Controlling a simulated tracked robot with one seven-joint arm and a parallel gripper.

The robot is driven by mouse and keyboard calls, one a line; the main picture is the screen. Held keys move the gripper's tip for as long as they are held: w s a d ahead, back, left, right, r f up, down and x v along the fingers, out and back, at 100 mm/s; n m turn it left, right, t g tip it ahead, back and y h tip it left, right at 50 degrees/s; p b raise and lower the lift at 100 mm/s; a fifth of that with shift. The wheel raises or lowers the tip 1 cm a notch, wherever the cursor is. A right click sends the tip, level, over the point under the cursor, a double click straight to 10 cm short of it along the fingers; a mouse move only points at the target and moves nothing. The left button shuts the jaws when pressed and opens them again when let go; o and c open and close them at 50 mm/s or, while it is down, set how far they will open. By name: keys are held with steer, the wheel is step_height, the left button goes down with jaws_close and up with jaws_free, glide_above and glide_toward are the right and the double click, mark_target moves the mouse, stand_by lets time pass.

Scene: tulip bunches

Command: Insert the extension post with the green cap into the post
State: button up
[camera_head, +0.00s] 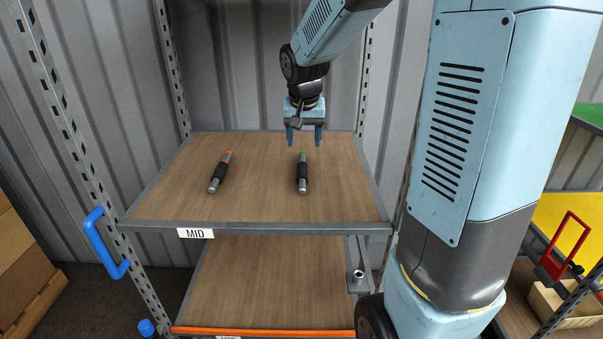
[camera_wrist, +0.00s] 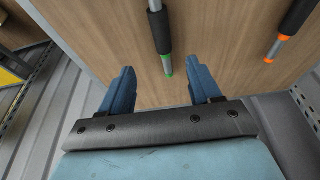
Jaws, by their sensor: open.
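The extension post with the green cap (camera_head: 303,176) lies on the MID shelf, a metal rod with a black grip sleeve. Its green end points to the back; in the wrist view the post (camera_wrist: 160,33) comes down from the top, with the green tip between my fingers' lines. My gripper (camera_head: 304,143) is open and empty, above the shelf near the green end; its fingers also show in the wrist view (camera_wrist: 159,68). A short metal upright (camera_head: 358,277), probably the post, stands at the right side of the lower shelf, partly hidden by my arm.
A similar extension post with an orange cap (camera_head: 220,173) lies to the left on the MID shelf (camera_head: 260,209). Rack uprights flank the shelf, with a blue handle (camera_head: 106,244) at the left. A corrugated wall is behind. The shelf between the posts is clear.

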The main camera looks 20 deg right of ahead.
glide_above(302, 167)
steer(key=s, duration=0.2)
step_height(302, 167, down, 6)
steer(key=shift+w+f, duration=0.1)
steer(key=shift+f, duration=0.05)
steer(key=shift+w+a+x, duration=0.1)
steer(key=shift+w+x, duration=0.05)
steer(key=shift+x, duration=1.15)
steer(key=shift+w+a+x, duration=0.15)
steer(key=shift+x, duration=1.15)
steer(key=shift+d, duration=0.1)
jaws_close()
